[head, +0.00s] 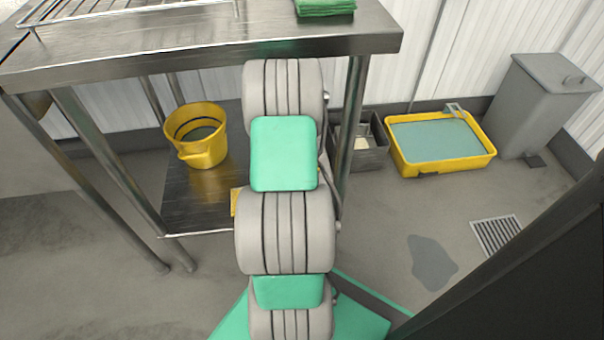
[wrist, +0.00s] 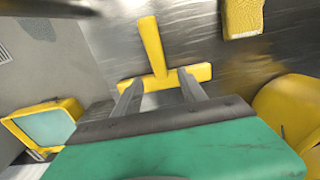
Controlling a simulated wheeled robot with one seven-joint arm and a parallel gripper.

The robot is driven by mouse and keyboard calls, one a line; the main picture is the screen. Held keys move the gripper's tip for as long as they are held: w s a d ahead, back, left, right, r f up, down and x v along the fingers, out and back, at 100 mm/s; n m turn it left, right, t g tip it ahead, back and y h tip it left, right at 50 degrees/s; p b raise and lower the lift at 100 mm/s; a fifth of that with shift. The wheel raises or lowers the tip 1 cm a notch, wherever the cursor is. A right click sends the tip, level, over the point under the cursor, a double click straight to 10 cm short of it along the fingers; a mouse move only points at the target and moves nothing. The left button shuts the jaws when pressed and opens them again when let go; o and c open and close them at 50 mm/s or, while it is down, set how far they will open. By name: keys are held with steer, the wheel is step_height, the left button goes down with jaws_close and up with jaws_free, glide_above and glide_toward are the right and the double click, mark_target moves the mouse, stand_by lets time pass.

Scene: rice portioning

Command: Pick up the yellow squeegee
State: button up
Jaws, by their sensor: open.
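The yellow squeegee (wrist: 153,48) lies on the metal lower shelf (wrist: 200,50) in the wrist view, its handle pointing up the picture and its crossbar running left to right. My gripper (wrist: 159,88) is open, with one finger on each side of the handle's line and both fingertips overlapping the crossbar in the picture. I cannot tell whether they touch it. In the head view my arm hides the gripper and most of that spot. A small yellow piece (head: 236,202) shows beside my arm there; I cannot tell what it belongs to.
A yellow bucket (head: 203,152) stands on the lower shelf (head: 195,205), close on the right in the wrist view (wrist: 285,105). A yellow textured block (wrist: 243,18) lies farther along. Table legs (head: 352,130) flank the shelf. A yellow tub (head: 440,160) and grey bin (head: 545,105) stand right.

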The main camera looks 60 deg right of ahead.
step_height(320, 180, down, 8)
steer(key=b, duration=0.3)
steer(key=shift+r, duration=0.15)
steer(key=shift+c, duration=0.3)
jaws_close()
steer(key=shift+r, duration=0.1)
